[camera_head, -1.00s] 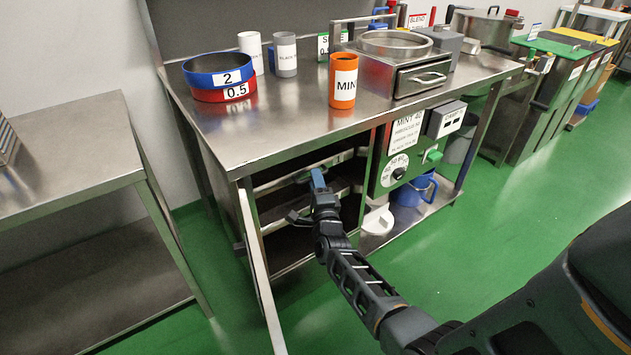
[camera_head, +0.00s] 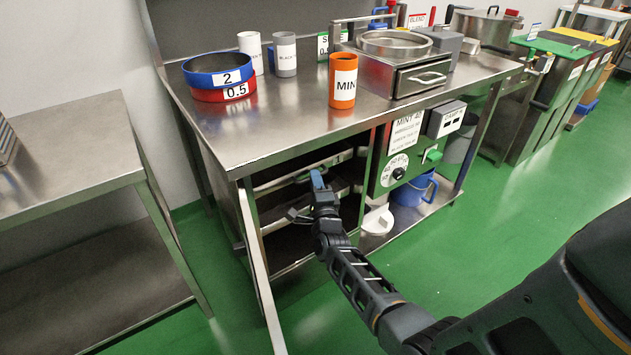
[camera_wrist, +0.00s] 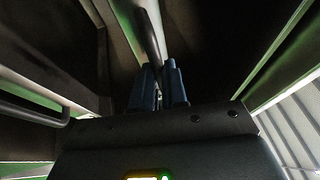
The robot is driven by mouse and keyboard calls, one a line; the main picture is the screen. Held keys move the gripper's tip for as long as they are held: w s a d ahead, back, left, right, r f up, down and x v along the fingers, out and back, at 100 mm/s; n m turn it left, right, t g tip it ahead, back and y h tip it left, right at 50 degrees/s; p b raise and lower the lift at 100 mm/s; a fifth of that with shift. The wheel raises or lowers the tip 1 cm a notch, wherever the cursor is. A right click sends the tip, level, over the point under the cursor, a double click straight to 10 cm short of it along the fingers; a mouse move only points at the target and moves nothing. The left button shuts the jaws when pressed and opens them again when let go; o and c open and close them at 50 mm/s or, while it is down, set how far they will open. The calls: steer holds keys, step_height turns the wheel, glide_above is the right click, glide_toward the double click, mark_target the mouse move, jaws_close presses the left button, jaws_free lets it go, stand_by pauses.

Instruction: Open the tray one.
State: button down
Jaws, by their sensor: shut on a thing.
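The upper tray (camera_head: 275,183), tray one, shows as a metal front just under the top of the open cabinet below the bench. My gripper (camera_head: 317,180) is at its front, around the middle, with blue fingertips upward. In the wrist view my gripper (camera_wrist: 160,82) is shut on a bar (camera_wrist: 150,35) that runs between the two fingers; it appears to be the tray's handle. The fingers and wrist hide part of the handle. The tray looks in or nearly in the cabinet.
The cabinet door (camera_head: 262,270) stands open to the left of my arm. Another tray lies lower in the cabinet. A green control panel (camera_head: 412,157) and a blue jug (camera_head: 413,190) are on the right. Green floor before the cabinet is clear.

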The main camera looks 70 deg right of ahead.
steer(key=shift+s, duration=0.1)
steer(key=s+a, duration=0.8)
steer(key=s, duration=0.5)
steer(key=s+a, duration=0.9)
steer(key=s, duration=0.5)
steer(key=shift+s, duration=0.2)
steer(key=c, duration=1.2)
jaws_free()
steer(key=shift+d, duration=0.1)
steer(key=shift+o, duration=0.2)
steer(key=v, duration=0.8)
steer(key=shift+b, duration=0.35)
steer(key=shift+w, duration=0.1)
